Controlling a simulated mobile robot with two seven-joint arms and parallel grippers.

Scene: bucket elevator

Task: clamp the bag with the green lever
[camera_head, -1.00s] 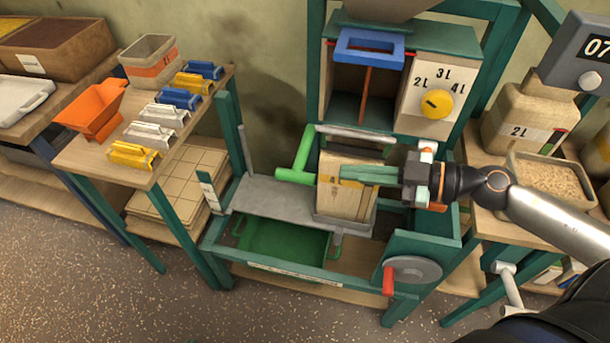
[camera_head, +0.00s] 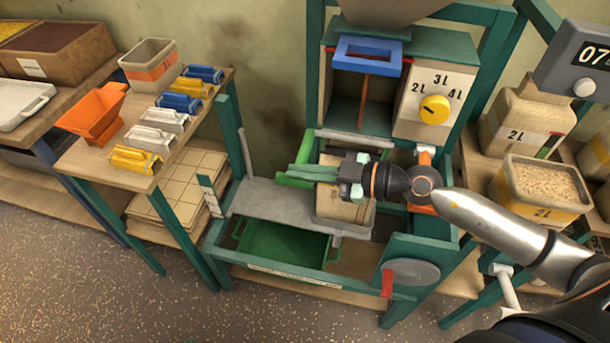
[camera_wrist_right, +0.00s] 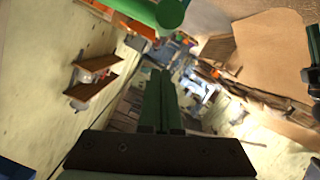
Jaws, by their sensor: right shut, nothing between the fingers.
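The paper bag (camera_head: 342,207) stands upright in the middle of the green-framed machine, partly covered by my right arm. The green lever (camera_head: 290,181) is at the left of the bag, and my gripper hides part of it. My right gripper (camera_head: 292,171) is shut and empty, its fingers pointing left across the bag top and overlapping the lever. I cannot tell if they touch it. In the right wrist view the closed fingers (camera_wrist_right: 159,100) point up the picture, and a round green bar end (camera_wrist_right: 170,13), likely the lever, is beyond them. My left gripper is not in view.
A grey plate (camera_head: 265,202) lies left of the bag above a green bin (camera_head: 283,243). A blue frame (camera_head: 368,55) and a yellow dial (camera_head: 434,110) are above. A crank wheel (camera_head: 411,271) is at lower right. Clips and an orange scoop (camera_head: 93,113) lie on the left table.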

